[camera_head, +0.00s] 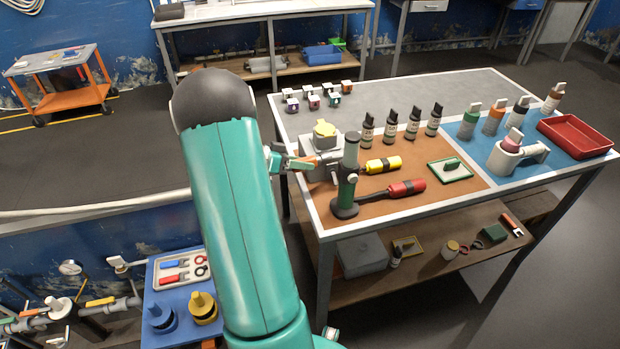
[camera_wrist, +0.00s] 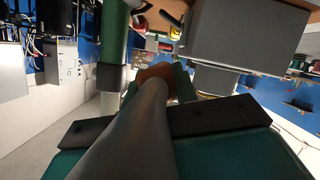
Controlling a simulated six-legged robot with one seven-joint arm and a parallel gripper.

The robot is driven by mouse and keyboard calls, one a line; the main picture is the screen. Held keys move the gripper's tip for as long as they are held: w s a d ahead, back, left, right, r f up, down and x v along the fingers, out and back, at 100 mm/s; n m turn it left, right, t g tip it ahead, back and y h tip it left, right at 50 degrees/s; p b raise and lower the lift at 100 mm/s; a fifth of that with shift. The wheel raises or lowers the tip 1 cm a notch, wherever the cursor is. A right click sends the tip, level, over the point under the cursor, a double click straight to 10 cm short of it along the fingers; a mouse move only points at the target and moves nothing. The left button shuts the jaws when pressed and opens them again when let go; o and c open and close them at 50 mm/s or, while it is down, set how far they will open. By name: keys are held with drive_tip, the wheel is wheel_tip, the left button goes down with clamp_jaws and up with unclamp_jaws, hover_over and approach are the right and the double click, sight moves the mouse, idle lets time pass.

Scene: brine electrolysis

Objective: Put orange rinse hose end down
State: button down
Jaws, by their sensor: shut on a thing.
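The orange rinse hose end (camera_head: 303,163) is at the left edge of the workbench, beside a green post (camera_head: 347,180) on a round dark base. My gripper (camera_head: 287,161) is shut on it, with my teal arm reaching in from the left. In the wrist view, the orange end (camera_wrist: 157,72) shows between the green fingers of my gripper (camera_wrist: 160,82). A thick grey tube runs from it toward the camera. The green post (camera_wrist: 115,35) stands close on the left there. Whether the hose end touches anything beneath is hidden.
Several bottles and a red tray (camera_head: 575,137) are farther right. The mat's front is clear.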

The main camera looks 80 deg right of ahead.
drive_tip(key=shift+s+d+f, duration=0.25)
drive_tip(key=shift+s+f, duration=0.65)
drive_tip(key=shift+f, duration=0.2)
drive_tip(key=shift+s+d+f, duration=0.1)
drive_tip(key=shift+s+f, duration=0.05)
drive_tip(key=shift+f, duration=0.75)
drive_tip(key=shift+s+f, duration=0.1)
drive_tip(key=shift+f, duration=0.75)
drive_tip(key=shift+f, duration=0.2)
drive_tip(key=c, duration=1.4)
unclamp_jaws()
drive_tip(key=shift+o, duration=0.2)
drive_tip(key=shift+r, duration=0.2)
drive_tip(key=v, duration=1.2)
